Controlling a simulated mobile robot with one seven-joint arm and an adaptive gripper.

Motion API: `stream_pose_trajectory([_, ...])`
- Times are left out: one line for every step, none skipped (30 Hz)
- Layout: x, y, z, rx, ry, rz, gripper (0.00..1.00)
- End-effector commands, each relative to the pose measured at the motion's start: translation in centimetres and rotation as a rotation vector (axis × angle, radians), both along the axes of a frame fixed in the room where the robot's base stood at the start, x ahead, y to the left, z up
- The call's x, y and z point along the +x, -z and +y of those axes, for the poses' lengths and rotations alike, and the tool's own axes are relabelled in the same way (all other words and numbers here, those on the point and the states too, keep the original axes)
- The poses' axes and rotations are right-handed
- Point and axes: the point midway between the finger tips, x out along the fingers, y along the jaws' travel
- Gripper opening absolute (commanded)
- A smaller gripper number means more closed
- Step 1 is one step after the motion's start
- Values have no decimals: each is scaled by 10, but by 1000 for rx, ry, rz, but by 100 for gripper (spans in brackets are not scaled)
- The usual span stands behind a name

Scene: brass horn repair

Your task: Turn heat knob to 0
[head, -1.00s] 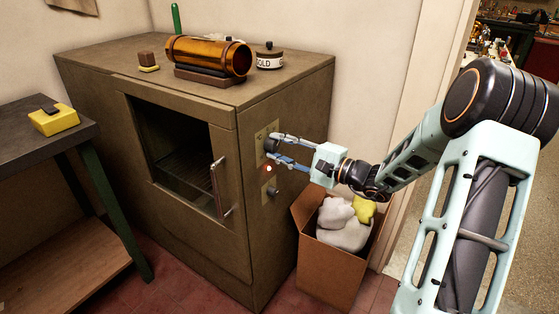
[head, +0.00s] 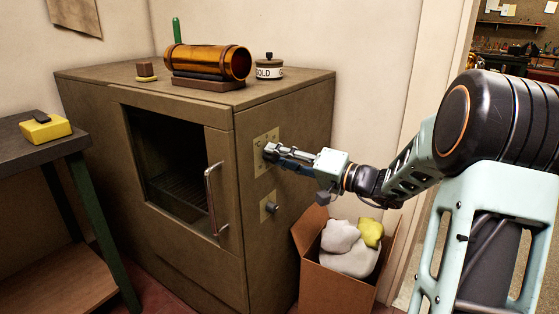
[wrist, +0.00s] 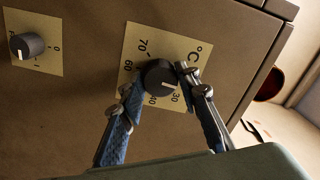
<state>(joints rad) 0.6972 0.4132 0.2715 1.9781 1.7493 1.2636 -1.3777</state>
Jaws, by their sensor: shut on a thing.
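The dark round heat knob (wrist: 157,80) is on a pale plate (wrist: 192,48) marked °C with numbers, including 70, 40 and 30. Its white pointer line points right in the wrist view, close to the 30. My gripper (wrist: 156,80) is shut on this knob, one finger on each side, and covers part of the scale. In the head view my gripper (head: 270,152) hides most of the knob.
A second knob (wrist: 27,46) on a plate marked 0 and 1 sits below; it also shows in the head view (head: 271,208). A door handle (head: 212,195) stands out to the left. A cardboard box (head: 333,278) with white and yellow contents stands below my arm.

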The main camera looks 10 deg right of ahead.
Motion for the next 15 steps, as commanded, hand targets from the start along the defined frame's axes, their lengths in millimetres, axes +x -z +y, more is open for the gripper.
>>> stream_pose_trajectory([0, 1, 0, -14, 0, -12, 6])
stream_pose_trajectory([0, 1, 0, -21, 0, -20, 6])
stream_pose_trajectory([0, 1, 0, -29, 0, -27, 6])
stream_pose_trajectory([0, 1, 0, -36, 0, -34, 6])
stream_pose_trajectory([0, 1, 0, -40, 0, -38, 6])
stream_pose_trajectory([0, 1, 0, -45, 0, -43, 6])
stream_pose_trajectory([0, 1, 0, -48, 0, -46, 6])
stream_pose_trajectory([0, 1, 0, -51, 0, -49, 6])
stream_pose_trajectory([0, 1, 0, -54, 0, -52, 6])
stream_pose_trajectory([0, 1, 0, -56, 0, -54, 6])
stream_pose_trajectory([0, 1, 0, -58, 0, -56, 6])
stream_pose_trajectory([0, 1, 0, -58, 0, -56, 6])
stream_pose_trajectory([0, 1, 0, -59, 0, -57, 6])
stream_pose_trajectory([0, 1, 0, -59, 0, -57, 6])
stream_pose_trajectory([0, 1, 0, -59, 0, -57, 6])
